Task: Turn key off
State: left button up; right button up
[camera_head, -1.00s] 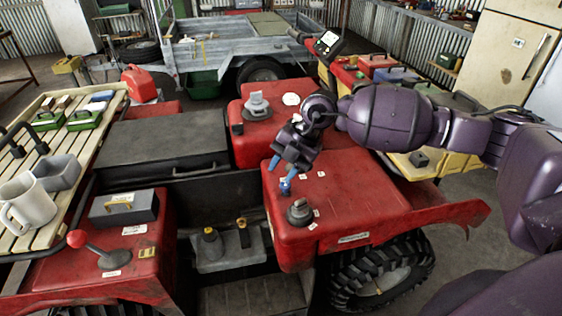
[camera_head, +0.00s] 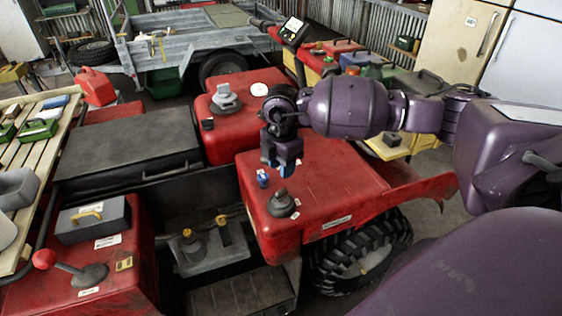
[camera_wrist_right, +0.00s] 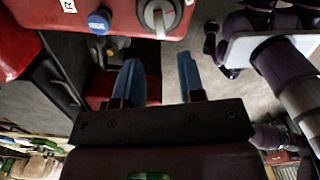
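A small blue key-like knob (camera_head: 263,178) stands on the left edge of the red panel of the quad (camera_head: 320,190). A grey rotary knob (camera_head: 281,203) sits just in front of it. In the right wrist view the blue knob (camera_wrist_right: 98,20) and grey knob (camera_wrist_right: 158,14) are at the top, beyond the fingertips. My right gripper (camera_head: 279,170) is just right of the blue knob and apart from it. Its blue fingers are spread and empty in the wrist view (camera_wrist_right: 160,75). The key's turned position is too small to tell. My left gripper is not in view.
A red-knobbed lever (camera_head: 62,266) and a grey box with a yellow handle (camera_head: 92,219) are at the left. A second grey knob (camera_head: 225,98) and a round gauge (camera_head: 259,89) are on the farther red panel. A trailer (camera_head: 185,40) stands behind.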

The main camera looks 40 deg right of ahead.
aim_at(281, 190)
notch_tip(281, 190, down, 3)
jog(key=shift+f+b, duration=0.1)
jog(key=shift+b, duration=0.75)
notch_tip(281, 190, down, 2)
jog(key=shift+f+b, duration=0.2)
jog(key=shift+b, duration=0.6)
jog(key=shift+f+b, duration=0.35)
jog(key=shift+f, duration=1.4)
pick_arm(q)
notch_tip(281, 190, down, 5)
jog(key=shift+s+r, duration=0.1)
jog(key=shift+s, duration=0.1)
pick_arm(e)
grip_shut()
